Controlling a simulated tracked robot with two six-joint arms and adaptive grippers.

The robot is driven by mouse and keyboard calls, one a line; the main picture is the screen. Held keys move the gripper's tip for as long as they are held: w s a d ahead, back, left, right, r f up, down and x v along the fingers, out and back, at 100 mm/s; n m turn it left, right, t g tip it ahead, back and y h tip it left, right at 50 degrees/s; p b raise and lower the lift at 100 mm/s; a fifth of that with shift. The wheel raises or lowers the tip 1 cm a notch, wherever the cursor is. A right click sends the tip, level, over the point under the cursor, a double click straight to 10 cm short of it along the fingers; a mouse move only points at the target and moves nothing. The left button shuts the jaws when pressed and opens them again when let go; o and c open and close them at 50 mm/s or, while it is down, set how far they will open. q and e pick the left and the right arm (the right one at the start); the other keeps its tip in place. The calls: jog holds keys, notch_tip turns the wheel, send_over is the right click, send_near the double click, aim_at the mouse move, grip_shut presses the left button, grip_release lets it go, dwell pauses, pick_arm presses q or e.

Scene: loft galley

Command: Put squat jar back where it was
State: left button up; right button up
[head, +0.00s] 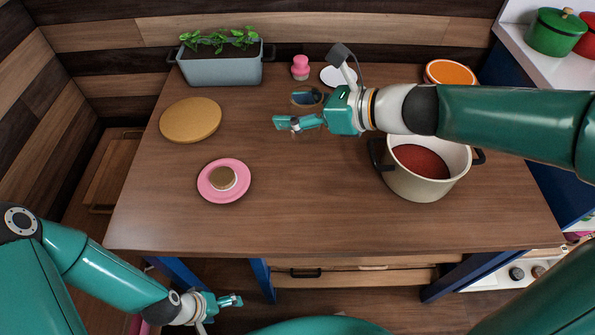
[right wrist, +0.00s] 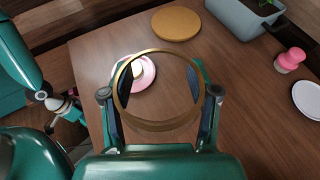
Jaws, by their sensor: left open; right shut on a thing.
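My right gripper (head: 301,110) is above the table's back middle. In the right wrist view it (right wrist: 158,100) is shut on a round, gold-rimmed thing (right wrist: 160,125) with a see-through middle. This may be the squat jar; the frames do not make it certain. In the head view the held thing hardly shows. A small round piece with a brown top and white side (head: 223,178) stands on a pink saucer (head: 238,193) at the left front. My left gripper (head: 232,301) is open and empty, low in front of the table.
A tan round board (head: 190,120), grey planter (head: 222,71), pink stoppered bottle (head: 300,68), white disc (head: 338,76) and orange bowl (head: 450,73) stand towards the back. A cream pot (head: 418,184) stands under my right forearm. The table (head: 300,205) is clear at front middle.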

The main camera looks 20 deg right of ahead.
notch_tip(320, 180, down, 17)
jog(key=b, duration=0.7)
jog(key=shift+f, duration=0.2)
jog(key=shift+f, duration=0.1)
jog(key=o, duration=1.5)
jog(key=shift+s+d+r, duration=0.1)
jog(key=shift+d+r, duration=0.1)
jog(key=shift+r, duration=0.05)
jog(key=p+v, duration=0.3)
jog(key=v, duration=0.7)
jog(key=shift+s, duration=0.1)
jog(key=shift+s+d+r, duration=0.2)
jog(key=shift+s+d, duration=0.25)
